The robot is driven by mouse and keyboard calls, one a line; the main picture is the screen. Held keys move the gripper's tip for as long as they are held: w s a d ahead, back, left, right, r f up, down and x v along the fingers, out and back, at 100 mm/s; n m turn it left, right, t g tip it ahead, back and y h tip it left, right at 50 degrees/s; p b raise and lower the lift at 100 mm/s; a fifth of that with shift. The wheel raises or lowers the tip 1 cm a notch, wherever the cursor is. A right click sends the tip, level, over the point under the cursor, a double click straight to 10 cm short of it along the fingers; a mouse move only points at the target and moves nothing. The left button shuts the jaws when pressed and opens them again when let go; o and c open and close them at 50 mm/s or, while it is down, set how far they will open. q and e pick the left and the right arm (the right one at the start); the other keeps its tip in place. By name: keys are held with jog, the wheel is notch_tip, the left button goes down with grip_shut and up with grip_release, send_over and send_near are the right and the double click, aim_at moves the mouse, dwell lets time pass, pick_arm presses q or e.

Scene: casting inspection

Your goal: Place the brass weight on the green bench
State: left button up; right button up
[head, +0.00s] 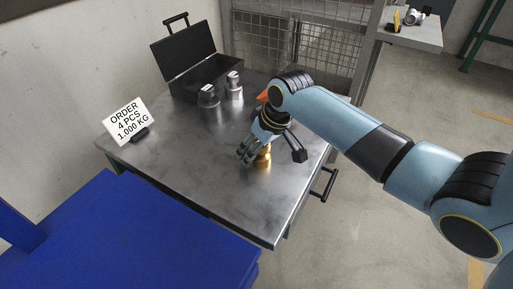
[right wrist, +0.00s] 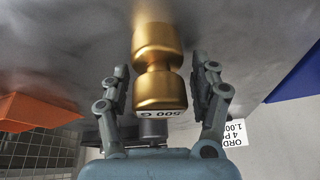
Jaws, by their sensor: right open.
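The brass weight (head: 263,158) stands on the grey metal top of a bench (head: 175,160) whose frame shows green at the left corner. In the right wrist view the brass weight (right wrist: 159,70) is a waisted gold cylinder, with a white "500 G" label at its lower end. My right gripper (head: 256,148) is low over the bench top at the weight and partly hides it. In the right wrist view my right gripper (right wrist: 161,82) is open, its fingers on either side of the weight with gaps showing. My left gripper is not in view.
Two steel weights (head: 209,101) (head: 234,86) stand near an open black case (head: 190,72). An order sign (head: 128,121) stands at the bench's left. An orange object (head: 263,95) is behind my gripper. A blue surface (head: 150,235) lies in front. The front bench top is clear.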

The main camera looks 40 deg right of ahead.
jog(key=shift+r, duration=0.15)
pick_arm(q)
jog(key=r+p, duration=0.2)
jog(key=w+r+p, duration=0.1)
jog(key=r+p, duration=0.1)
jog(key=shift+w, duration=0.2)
pick_arm(e)
jog(key=v, duration=1.2)
